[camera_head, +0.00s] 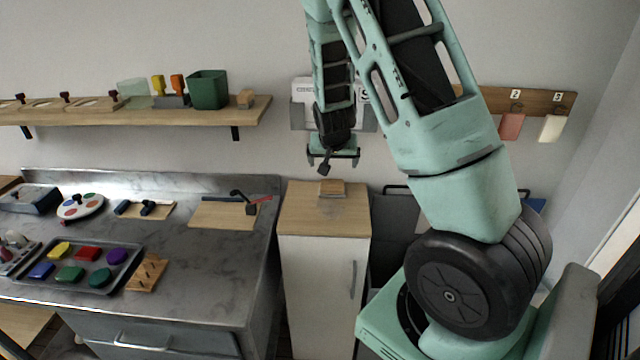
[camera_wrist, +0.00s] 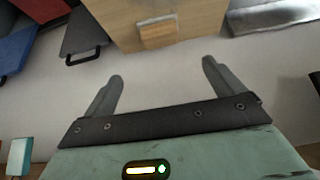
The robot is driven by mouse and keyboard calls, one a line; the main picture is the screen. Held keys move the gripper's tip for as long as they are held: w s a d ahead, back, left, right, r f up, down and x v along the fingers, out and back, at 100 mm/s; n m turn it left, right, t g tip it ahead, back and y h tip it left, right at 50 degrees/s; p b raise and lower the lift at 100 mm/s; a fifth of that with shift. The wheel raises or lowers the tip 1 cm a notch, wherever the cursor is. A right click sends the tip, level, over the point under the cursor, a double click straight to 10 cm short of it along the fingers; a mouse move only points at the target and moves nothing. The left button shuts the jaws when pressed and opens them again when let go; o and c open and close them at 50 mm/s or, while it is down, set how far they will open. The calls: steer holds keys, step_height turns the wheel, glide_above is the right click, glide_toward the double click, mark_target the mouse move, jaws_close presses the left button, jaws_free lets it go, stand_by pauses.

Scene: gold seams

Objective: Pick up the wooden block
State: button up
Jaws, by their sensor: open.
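A wooden block (camera_head: 332,188) lies on the wooden top of a narrow white cabinet (camera_head: 290,215). In the wrist view the block (camera_wrist: 157,33) shows beyond the fingertips, near the edge of the cabinet top. My gripper (camera_head: 333,160) hangs above and behind the block in the head view, apart from it. In the wrist view my gripper (camera_wrist: 163,72) is open, with nothing between its two fingers.
The shelf (camera_head: 200,113) holds a green bin (camera_head: 208,89). A metal counter (camera_head: 225,268) left of the cabinet carries a tray (camera_head: 122,285) of coloured pieces and several boards. A wall holder (camera_head: 300,116) is behind my gripper. The cabinet top around the block is clear.

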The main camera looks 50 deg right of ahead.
steer(key=p, duration=0.2)
glide_toward(332, 182)
steer(key=x, duration=0.5)
steer(key=shift+s+d, duration=0.15)
steer(key=shift+p+x, duration=1.35)
steer(key=shift+x, duration=1.25)
steer(key=c, duration=1.1)
